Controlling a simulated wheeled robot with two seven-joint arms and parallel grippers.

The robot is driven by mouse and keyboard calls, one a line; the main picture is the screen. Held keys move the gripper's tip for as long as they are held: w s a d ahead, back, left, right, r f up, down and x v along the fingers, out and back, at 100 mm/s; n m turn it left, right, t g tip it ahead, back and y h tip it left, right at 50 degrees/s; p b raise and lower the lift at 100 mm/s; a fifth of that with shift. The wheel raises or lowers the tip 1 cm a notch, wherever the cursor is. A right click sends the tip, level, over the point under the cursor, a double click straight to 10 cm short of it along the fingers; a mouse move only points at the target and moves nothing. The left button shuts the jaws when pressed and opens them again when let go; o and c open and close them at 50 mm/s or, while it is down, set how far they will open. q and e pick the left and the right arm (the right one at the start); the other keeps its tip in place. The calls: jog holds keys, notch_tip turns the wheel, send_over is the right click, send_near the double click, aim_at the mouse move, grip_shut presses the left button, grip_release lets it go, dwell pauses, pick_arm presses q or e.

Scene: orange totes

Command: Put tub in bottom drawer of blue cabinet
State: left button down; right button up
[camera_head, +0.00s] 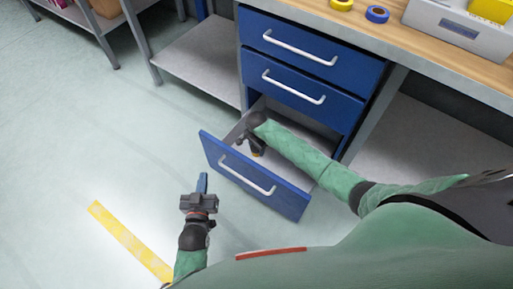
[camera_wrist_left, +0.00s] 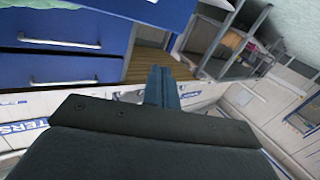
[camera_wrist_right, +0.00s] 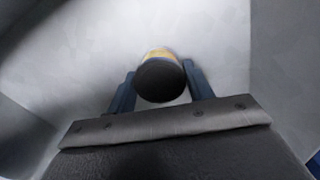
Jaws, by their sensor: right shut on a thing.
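The blue cabinet (camera_head: 310,62) stands under the workbench with its bottom drawer (camera_head: 225,158) pulled open. My right gripper (camera_head: 257,150) reaches down inside the open drawer. In the right wrist view its two fingers are shut on the tub (camera_wrist_right: 160,80), which has a dark end and a yellow band. The pale drawer floor lies behind the tub; whether the tub touches it I cannot tell. My left gripper (camera_head: 202,184) is empty, in front of the drawer and to its left. Its fingers look pressed together in the left wrist view (camera_wrist_left: 161,87).
The two upper drawers (camera_head: 290,88) are closed. Yellow and blue tape rolls (camera_head: 377,14) and a grey bin (camera_head: 460,28) are on the workbench (camera_head: 420,50). A grey shelf (camera_head: 205,60) stands left of the cabinet. The floor at left is clear, with a yellow stripe (camera_head: 130,242).

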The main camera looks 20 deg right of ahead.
pick_arm(q)
jog(key=shift+r, duration=0.25)
jog(key=shift+w+r, duration=0.15)
jog(key=shift+r, duration=0.25)
jog(key=shift+r+t, duration=0.25)
jog(key=shift+t, duration=0.05)
pick_arm(e)
jog(key=shift+f, duration=0.1)
jog(key=o, duration=1)
